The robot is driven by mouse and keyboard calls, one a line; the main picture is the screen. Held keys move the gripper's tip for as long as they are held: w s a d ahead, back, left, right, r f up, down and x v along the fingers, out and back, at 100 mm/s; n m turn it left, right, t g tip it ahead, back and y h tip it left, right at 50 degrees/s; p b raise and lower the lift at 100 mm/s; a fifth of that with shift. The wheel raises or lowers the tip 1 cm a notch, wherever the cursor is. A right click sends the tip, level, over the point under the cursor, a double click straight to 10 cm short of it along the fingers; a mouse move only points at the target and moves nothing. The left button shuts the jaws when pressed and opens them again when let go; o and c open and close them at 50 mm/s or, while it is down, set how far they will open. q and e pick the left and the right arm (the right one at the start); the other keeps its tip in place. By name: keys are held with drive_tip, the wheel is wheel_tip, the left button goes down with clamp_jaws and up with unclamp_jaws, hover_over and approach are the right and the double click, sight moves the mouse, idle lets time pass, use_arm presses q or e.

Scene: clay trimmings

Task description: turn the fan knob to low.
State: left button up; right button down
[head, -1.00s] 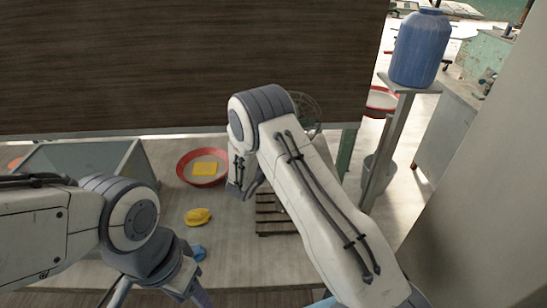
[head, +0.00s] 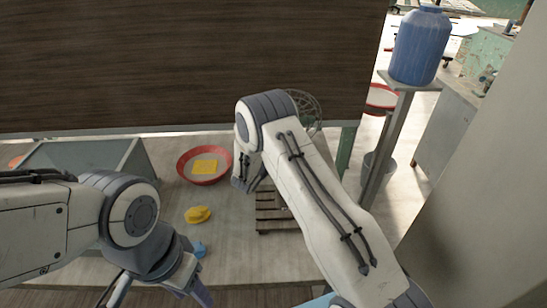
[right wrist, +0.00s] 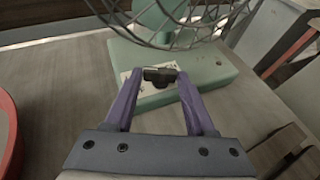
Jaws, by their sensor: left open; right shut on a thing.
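The fan's green base (right wrist: 205,72) stands on the table in the right wrist view, with its wire cage (right wrist: 185,25) above. A black fan knob (right wrist: 160,76) sits on a pale label plate at the base's near edge. My right gripper (right wrist: 160,82) has its purple fingers at either side of the knob and is shut on it. The label's markings are too small to read. In the head view, the fan cage (head: 304,110) shows partly behind my right arm, which hides the knob and right gripper. My left gripper (head: 155,297) is open and empty at the bottom left.
A red-rimmed bowl (head: 182,172) holds a yellow piece (head: 205,167). A yellow lump (head: 198,215) and a blue lump (head: 199,249) lie nearer. A slatted wooden rack (head: 272,224) is beside my right arm. A grey bin (head: 130,160) stands left. A dark panel (head: 190,65) spans the back.

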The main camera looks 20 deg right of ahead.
drive_tip(key=shift+w+a+f+m+g+h+b, duration=0.1)
drive_tip(key=shift+w+m+g+h+b, duration=0.05)
drive_tip(key=shift+m+g+h+b, duration=0.5)
drive_tip(key=shift+w+a+f+m+g+h+b, duration=0.1)
drive_tip(key=shift+w+a+m+g+h+b, duration=0.1)
drive_tip(key=shift+m+g+h+b, duration=0.5)
drive_tip(key=shift+w+a+m+g+h+b, duration=0.15)
drive_tip(key=shift+m+g+h+b, duration=0.2)
drive_tip(key=shift+m+g+b, duration=0.5)
drive_tip(key=shift+w+d+r+m+g+h+b, duration=0.15)
drive_tip(key=shift+m+g+h+b, duration=0.25)
drive_tip(key=shift+m+g+b, duration=0.4)
drive_tip(key=shift+r, duration=0.1)
drive_tip(key=shift+c, duration=1.2)
unclamp_jaws()
drive_tip(key=b+v, duration=0.1)
drive_tip(key=v, duration=0.9)
drive_tip(key=shift+a+b, duration=0.25)
drive_tip(key=shift+b, duration=0.1)
drive_tip(key=shift+r, duration=0.1)
